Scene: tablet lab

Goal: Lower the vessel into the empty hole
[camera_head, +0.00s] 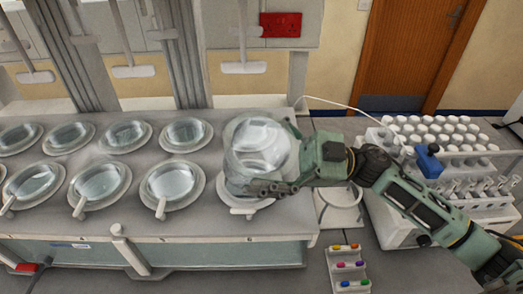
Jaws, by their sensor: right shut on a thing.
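A clear, rounded glass vessel (257,150) is held at the right end of the grey bath's top plate (235,226). My right gripper (276,170) is shut on it from the right, with a finger along its lower front side. The vessel hides most of the hole position (246,206) under it; a pale rim and a white tab show below. I cannot tell whether its base is inside the opening or just above it. My left gripper is not in view.
Several seated glass vessels (172,181) fill the other holes in two rows. Stirrer shafts with pale crossbars (243,67) hang behind. At right are a rack of white-capped vials (437,128) and a small tray of coloured pieces (347,266).

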